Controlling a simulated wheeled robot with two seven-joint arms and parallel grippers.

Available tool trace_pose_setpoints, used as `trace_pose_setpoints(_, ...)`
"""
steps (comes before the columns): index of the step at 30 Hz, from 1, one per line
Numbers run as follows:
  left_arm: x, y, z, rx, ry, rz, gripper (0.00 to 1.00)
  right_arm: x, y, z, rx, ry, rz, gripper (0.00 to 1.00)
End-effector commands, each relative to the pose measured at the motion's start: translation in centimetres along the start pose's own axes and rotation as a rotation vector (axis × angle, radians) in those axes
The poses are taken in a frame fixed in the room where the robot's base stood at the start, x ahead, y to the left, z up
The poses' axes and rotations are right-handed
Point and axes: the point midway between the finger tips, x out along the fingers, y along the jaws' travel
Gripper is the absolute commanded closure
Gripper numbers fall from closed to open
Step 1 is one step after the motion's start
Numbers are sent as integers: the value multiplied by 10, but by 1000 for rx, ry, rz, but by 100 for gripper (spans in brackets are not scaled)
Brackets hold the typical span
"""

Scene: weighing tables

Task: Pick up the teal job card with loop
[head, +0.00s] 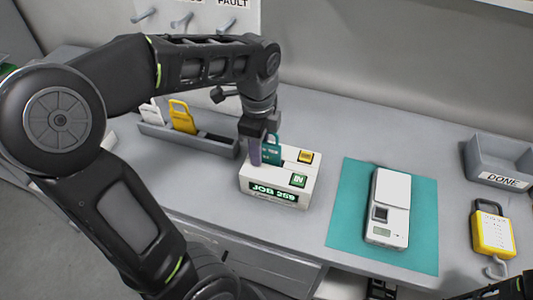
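The teal job card (271,150) stands upright in the top of a white box marked JOB 259 (250,184). Its loop end is up, partly hidden by my gripper. My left gripper (259,146) points down right at the card, with a purplish finger or strip in front of the card's left side. I cannot tell whether the fingers touch the card or how far apart they are.
A grey rack (205,146) holds a white and a yellow card behind the box. A scale (389,207) sits on a teal mat (345,215) to the right.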

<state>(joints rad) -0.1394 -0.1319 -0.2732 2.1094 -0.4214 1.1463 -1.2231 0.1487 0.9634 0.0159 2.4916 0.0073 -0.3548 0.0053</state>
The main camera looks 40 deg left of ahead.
Motion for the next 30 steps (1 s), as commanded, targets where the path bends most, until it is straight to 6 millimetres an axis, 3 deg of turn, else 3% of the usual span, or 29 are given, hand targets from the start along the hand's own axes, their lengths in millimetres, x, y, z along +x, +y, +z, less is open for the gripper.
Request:
trace_pose_setpoints(3,0,0,0,0,0,0,68,0,0,0,0,0,0,64)
trace_pose_setpoints(15,0,0,0,0,0,0,100,0,0,0,0,0,0,64)
trace_pose_setpoints(30,0,0,0,0,0,0,100,0,0,0,0,0,0,64)
